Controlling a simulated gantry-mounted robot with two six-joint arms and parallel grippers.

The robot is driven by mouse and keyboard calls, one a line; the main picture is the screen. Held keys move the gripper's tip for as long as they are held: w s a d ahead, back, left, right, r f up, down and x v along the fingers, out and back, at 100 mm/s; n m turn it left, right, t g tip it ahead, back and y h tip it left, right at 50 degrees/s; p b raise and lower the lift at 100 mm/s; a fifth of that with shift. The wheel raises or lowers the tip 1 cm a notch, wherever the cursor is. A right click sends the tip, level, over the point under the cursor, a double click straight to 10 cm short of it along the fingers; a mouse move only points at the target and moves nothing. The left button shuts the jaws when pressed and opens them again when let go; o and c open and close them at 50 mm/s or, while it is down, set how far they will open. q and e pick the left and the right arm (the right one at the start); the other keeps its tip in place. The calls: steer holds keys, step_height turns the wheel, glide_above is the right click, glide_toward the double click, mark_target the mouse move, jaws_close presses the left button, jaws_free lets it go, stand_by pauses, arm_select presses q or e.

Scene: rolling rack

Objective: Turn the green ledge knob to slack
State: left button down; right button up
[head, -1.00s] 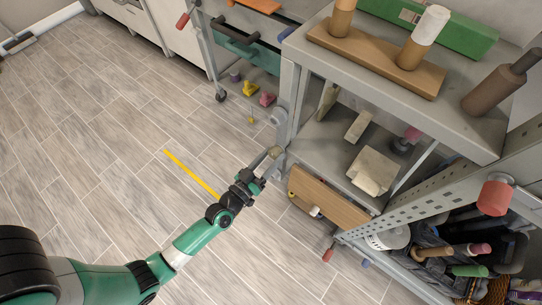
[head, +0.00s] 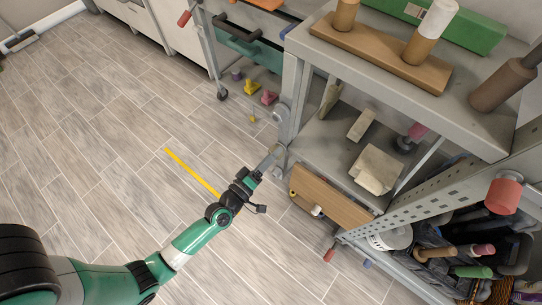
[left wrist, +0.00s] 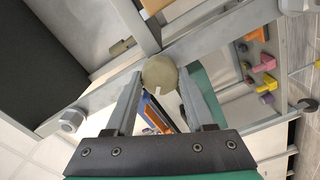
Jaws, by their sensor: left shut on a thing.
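The green ledge knob (left wrist: 160,75) is a round, dull olive-green disc with a short white mark near its lower edge in the left wrist view. It sits on the metal rail of the rack. My left gripper (left wrist: 160,84) is shut on it, one finger on each side. In the head view my left gripper (head: 273,158) reaches the rack's left front post, and its fingers mostly hide the knob there. My right gripper is not in view.
The rolling rack (head: 440,95) has a wooden block with pegs (head: 380,52) on top. A wooden board (head: 328,198) hangs just right of my gripper. The floor (head: 110,150) at left is open.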

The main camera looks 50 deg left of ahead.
arm_select(q)
steer(key=shift+f+n, duration=0.2)
steer(key=shift+n, duration=0.3)
steer(key=shift+f, duration=0.1)
steer(key=c, duration=0.6)
jaws_free()
steer(key=o, duration=0.3)
steer(key=shift+w+r, duration=0.2)
steer(key=shift+w, duration=0.1)
steer(key=shift+o, duration=0.2)
steer(key=shift+s, duration=0.15)
steer(key=v, duration=1.1)
steer(key=shift+s, duration=0.3)
